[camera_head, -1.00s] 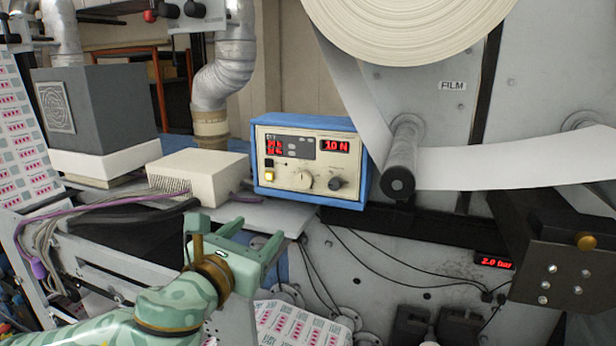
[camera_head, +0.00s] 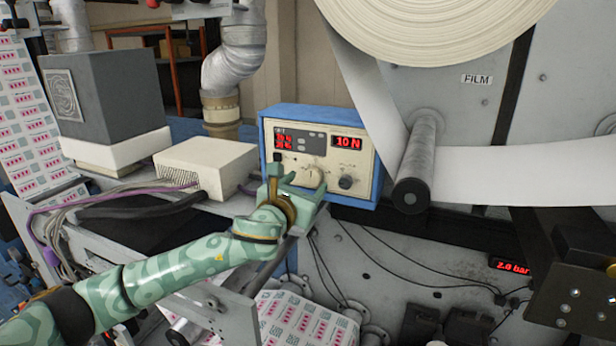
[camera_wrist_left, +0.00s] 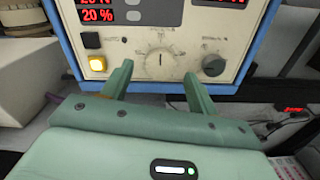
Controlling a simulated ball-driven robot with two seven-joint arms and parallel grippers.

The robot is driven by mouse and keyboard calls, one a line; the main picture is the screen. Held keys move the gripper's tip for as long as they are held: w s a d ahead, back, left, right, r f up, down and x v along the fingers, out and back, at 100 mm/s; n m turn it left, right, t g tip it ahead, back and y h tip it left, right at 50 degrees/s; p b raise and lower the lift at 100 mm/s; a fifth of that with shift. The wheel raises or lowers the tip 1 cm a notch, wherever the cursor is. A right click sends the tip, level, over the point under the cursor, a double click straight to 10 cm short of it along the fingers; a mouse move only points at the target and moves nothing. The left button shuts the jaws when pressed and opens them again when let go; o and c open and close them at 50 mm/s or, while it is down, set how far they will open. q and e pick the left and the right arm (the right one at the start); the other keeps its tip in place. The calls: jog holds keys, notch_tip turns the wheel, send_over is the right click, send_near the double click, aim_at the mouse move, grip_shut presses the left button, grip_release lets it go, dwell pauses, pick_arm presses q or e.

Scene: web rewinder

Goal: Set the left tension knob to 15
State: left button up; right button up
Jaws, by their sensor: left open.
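The blue-framed control box (camera_head: 267,130) has a cream panel with a red display (camera_head: 347,141) reading 10 N. Its left knob is a cream dial (camera_head: 313,176), partly behind my gripper; in the left wrist view this dial (camera_wrist_left: 160,60) shows an upright pointer line inside a printed scale. A dark knob (camera_head: 347,182) sits to its right, also in the left wrist view (camera_wrist_left: 214,65). My left gripper (camera_head: 299,178) is open and empty, just in front of the panel. In the left wrist view its fingertips (camera_wrist_left: 158,74) straddle the cream dial's lower side, without visible contact. My right gripper is out of view.
A lit yellow button (camera_wrist_left: 97,64) and a dark button (camera_wrist_left: 92,40) lie left of the dial. A white box (camera_head: 205,168) stands left of the control box. A film roller (camera_head: 415,170) and its web are close on the right.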

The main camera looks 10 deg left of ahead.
pick_arm(q)
jog(key=shift+w+d+r, duration=0.1)
jog(key=shift+w+d, duration=0.05)
jog(key=shift+w, duration=0.75)
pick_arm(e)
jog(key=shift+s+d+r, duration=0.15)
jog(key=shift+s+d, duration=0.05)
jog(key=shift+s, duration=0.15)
pick_arm(q)
jog(key=shift+c, duration=0.3)
jog(key=c, duration=0.9)
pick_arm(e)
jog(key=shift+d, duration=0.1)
pick_arm(q)
jog(key=shift+n, duration=0.4)
jog(key=n, duration=0.3)
jog(key=shift+n, duration=1.7)
